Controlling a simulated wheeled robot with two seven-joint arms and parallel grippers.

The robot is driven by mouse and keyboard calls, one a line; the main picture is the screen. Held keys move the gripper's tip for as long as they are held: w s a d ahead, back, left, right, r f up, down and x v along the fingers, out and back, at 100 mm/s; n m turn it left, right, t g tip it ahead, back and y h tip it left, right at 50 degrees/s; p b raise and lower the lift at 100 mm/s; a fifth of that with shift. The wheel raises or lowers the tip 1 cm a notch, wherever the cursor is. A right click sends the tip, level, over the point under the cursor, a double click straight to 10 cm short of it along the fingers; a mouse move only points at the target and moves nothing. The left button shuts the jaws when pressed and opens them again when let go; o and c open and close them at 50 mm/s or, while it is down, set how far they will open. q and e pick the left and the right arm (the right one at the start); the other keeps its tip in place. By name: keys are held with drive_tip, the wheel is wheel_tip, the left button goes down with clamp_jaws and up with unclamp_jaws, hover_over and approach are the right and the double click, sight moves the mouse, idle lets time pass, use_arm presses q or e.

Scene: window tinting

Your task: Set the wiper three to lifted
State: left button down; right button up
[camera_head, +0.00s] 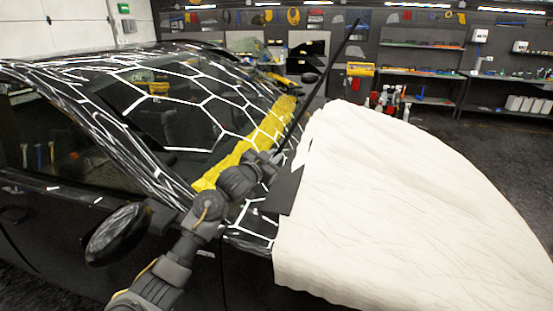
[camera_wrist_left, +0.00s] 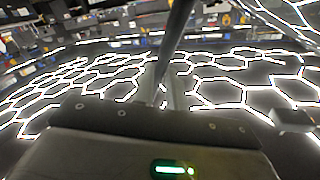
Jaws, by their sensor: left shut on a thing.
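A long thin dark wiper (camera_head: 322,82) rises at a slant from the base of the windshield in the head view, its upper end well clear of the glass. My left gripper (camera_head: 273,158) is shut on it near its lower end. In the left wrist view the wiper (camera_wrist_left: 178,38) runs upward from between the fingers of the left gripper (camera_wrist_left: 163,88). The hexagon-patterned windshield (camera_head: 180,108) lies to the left of the wiper in the head view. The wiper's lower end is hidden by the gripper. My right gripper is not in view.
A yellow strip (camera_head: 268,128) runs along the windshield base. A white cover (camera_head: 390,200) drapes over the hood at the right. The side mirror (camera_head: 115,234) sits close to my left arm. Shelves (camera_head: 420,72) stand along the back wall. The air above the hood is clear.

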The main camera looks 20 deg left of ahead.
use_arm(q)
drive_tip(key=shift+s+f+m+h, duration=0.2)
drive_tip(key=shift+s+m+h, duration=0.1)
drive_tip(key=shift+s+h, duration=0.15)
drive_tip(key=c, duration=1.4)
unclamp_jaws()
drive_tip(key=shift+s, duration=0.1)
drive_tip(key=b+v, duration=0.2)
drive_tip(key=v, duration=0.8)
drive_tip(key=shift+s+f, duration=0.15)
drive_tip(key=shift+s, duration=0.25)
